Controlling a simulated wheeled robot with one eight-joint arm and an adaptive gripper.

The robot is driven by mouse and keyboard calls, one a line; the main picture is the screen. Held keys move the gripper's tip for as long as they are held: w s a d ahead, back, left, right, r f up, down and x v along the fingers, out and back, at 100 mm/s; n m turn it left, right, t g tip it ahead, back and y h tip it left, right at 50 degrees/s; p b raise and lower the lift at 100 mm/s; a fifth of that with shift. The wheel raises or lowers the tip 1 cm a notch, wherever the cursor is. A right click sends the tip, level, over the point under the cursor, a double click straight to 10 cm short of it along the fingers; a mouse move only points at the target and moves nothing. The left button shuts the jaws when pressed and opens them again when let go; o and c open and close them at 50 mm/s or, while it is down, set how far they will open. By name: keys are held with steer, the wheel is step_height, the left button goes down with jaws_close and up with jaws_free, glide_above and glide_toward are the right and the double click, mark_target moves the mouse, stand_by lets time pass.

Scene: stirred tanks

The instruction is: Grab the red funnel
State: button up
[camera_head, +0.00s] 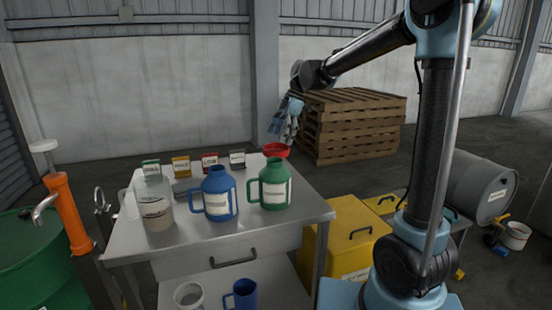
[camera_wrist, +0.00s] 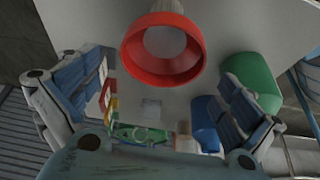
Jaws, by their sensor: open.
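The red funnel (camera_head: 276,150) is at the right back of the metal table, behind the green jug (camera_head: 273,184) in the head view. In the wrist view the red funnel (camera_wrist: 162,48) is at the top centre, its round rim facing the camera. My gripper (camera_head: 285,122) is above and behind the funnel in the head view. In the wrist view the gripper (camera_wrist: 155,95) is open, with its blue-grey fingers spread left and right. The funnel lies beyond the fingers and nothing is held. What supports the funnel is hidden in the head view.
A blue jug (camera_head: 219,192) and a clear jug (camera_head: 154,203) stand on the table (camera_head: 245,232) left of the green jug. Several small labelled boxes (camera_head: 181,166) line its back edge. Stacked pallets (camera_head: 352,125) stand behind, and yellow bins (camera_head: 352,232) stand to the right.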

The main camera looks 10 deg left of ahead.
mark_target(276, 151)
steer(key=shift+d+x, duration=0.2)
steer(key=shift+x, duration=1.2)
steer(key=shift+d+x, duration=0.2)
steer(key=shift+x, duration=1.25)
steer(key=shift+w+f, duration=0.15)
steer(key=shift+f, duration=0.05)
steer(key=c, duration=1)
